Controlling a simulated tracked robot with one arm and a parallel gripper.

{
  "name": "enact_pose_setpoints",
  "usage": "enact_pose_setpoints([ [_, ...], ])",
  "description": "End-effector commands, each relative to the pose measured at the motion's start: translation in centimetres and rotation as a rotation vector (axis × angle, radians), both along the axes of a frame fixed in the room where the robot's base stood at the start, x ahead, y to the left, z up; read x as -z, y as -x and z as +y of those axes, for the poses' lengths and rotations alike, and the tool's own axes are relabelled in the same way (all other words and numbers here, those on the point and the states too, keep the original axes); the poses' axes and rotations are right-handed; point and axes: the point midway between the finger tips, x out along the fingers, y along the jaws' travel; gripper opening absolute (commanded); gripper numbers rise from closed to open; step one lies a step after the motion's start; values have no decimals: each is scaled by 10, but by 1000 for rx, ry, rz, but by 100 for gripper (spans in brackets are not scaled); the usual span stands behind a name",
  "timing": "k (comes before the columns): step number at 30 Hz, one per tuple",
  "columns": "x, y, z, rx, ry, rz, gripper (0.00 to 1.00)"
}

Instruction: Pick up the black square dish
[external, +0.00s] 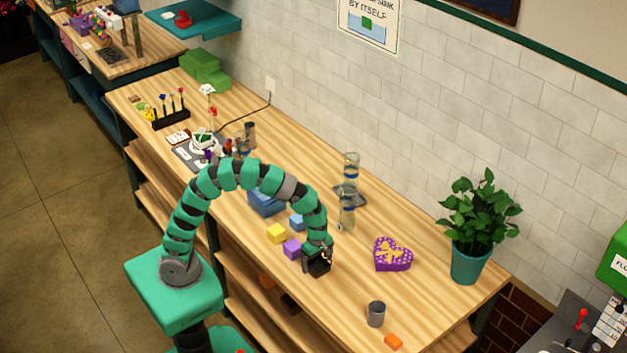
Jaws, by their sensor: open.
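My gripper (318,263) is black and hangs at the end of my teal, arched arm, pointing down low over the front part of the wooden table. Its jaws are open. A dark, boxy shape shows right at the jaws, and I cannot tell whether part of it is the black square dish or only the gripper. A dark, flat, square piece (350,196) lies farther back by the glass vases, up and to the right of my gripper. I cannot tell whether it is the dish.
Yellow (277,233), purple (292,248) and blue (297,221) blocks stand left of my gripper. A glass vase (347,214) is behind it. A purple heart box (392,254), a grey cup (376,314) and a potted plant (470,262) stand to the right.

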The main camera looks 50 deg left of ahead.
Motion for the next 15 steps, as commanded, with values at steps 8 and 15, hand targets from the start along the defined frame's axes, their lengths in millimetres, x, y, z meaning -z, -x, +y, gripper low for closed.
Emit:
enact_pose_setpoints([
  [8, -45, -6, 4, -1, 0, -4, 96],
  [15, -87, -6, 3, -1, 4, -5, 96],
])
